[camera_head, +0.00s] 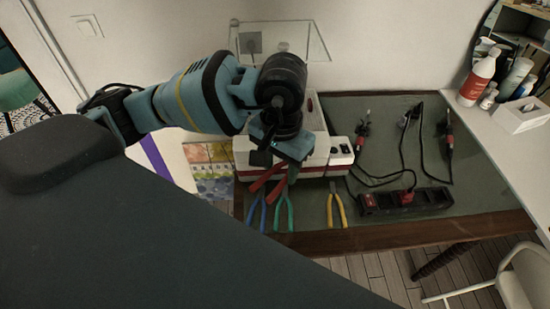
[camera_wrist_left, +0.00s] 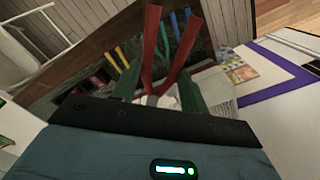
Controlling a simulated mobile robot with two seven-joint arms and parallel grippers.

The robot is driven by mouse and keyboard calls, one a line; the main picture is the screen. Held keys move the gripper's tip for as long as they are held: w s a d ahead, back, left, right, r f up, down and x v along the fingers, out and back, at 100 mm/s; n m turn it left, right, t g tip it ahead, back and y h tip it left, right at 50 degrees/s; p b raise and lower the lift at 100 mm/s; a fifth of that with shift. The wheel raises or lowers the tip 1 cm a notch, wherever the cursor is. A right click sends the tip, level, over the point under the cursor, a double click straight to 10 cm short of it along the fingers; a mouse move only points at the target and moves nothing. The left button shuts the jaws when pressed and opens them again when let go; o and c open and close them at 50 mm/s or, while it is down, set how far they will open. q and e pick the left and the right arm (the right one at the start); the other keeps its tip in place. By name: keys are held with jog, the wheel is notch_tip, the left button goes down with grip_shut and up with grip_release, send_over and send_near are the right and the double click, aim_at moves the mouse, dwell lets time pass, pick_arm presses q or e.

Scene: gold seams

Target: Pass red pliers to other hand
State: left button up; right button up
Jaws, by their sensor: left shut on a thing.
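My left gripper (camera_head: 284,165) reaches in from the left over the workbench. It is shut on the red pliers (camera_head: 268,179), whose two red handles point down and away from it. In the left wrist view the red pliers (camera_wrist_left: 184,50) stick out between the green fingers of my left gripper (camera_wrist_left: 160,90), handles spread apart. The pliers' jaw end is mostly hidden at the fingers. Whether the pliers touch the bench is hard to tell. My right gripper is not in view.
Blue pliers (camera_head: 256,212), green pliers (camera_head: 284,212) and yellow pliers (camera_head: 336,208) lie near the bench's front edge. A white and red machine (camera_head: 318,150) stands behind my gripper. A power strip (camera_head: 420,200) and cabled tools (camera_head: 449,140) occupy the bench's right side.

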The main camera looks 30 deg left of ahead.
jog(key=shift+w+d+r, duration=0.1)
pick_arm(q)
jog(key=w+d+r+m, duration=0.3)
jog(key=d+r+m, duration=0.3)
jog(key=d, duration=0.6)
notch_tip(320, 180, up, 2)
jog(key=shift+w+r, duration=0.15)
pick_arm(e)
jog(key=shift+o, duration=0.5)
